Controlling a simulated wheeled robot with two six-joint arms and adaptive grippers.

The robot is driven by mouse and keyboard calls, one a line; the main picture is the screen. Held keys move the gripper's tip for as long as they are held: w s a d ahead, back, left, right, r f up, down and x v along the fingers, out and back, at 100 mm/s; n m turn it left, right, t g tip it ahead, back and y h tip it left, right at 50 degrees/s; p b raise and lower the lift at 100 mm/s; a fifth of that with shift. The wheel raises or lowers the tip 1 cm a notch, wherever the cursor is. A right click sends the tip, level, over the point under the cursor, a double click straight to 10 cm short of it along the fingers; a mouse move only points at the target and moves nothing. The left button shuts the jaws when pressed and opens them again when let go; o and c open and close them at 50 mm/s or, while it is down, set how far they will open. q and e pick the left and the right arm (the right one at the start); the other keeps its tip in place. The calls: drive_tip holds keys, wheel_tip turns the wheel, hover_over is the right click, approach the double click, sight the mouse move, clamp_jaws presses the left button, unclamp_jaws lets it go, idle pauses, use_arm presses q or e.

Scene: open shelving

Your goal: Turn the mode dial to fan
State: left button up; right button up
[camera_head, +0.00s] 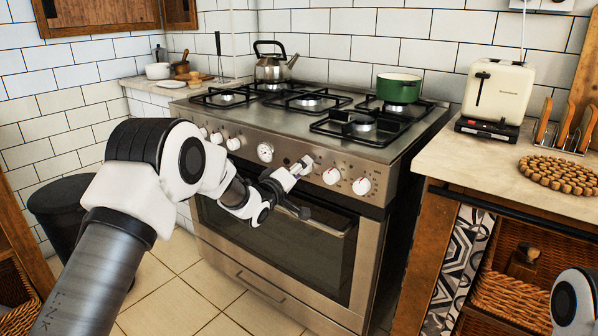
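The steel stove (290,215) has a row of white dials along its front panel. A white dial (331,176) and another white dial (361,186) are to the right of my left gripper. A round white-faced dial or gauge (265,152) is to its left, with several more white dials further left. No label is readable, so I cannot tell which one is the mode dial. My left gripper (302,165) is at the panel, seen from behind, and may cover a dial. Its fingers are too small to tell if they grip anything. My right gripper is out of view.
A kettle (272,66) and a green pot (398,88) stand on the stove top. The oven handle (318,224) runs below the dials. A cream toaster (497,92) and a trivet (561,173) are on the right counter. A dark bin (60,212) stands at left.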

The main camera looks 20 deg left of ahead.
use_arm(q)
drive_tip(key=c, duration=0.7)
drive_tip(key=shift+m, duration=0.3)
drive_tip(key=shift+f+m+h+b, duration=0.15)
drive_tip(key=shift+m+h, duration=0.45)
drive_tip(key=shift+m, duration=3.6)
drive_tip(key=shift+m+h+b, duration=0.1)
drive_tip(key=shift+m+h, duration=0.5)
drive_tip(key=shift+m, duration=3.6)
drive_tip(key=shift+f+m+h+b, duration=0.15)
drive_tip(key=shift+m+h, duration=0.45)
drive_tip(key=shift+m, duration=3.6)
drive_tip(key=o, duration=1.2)
drive_tip(key=shift+r, duration=0.1)
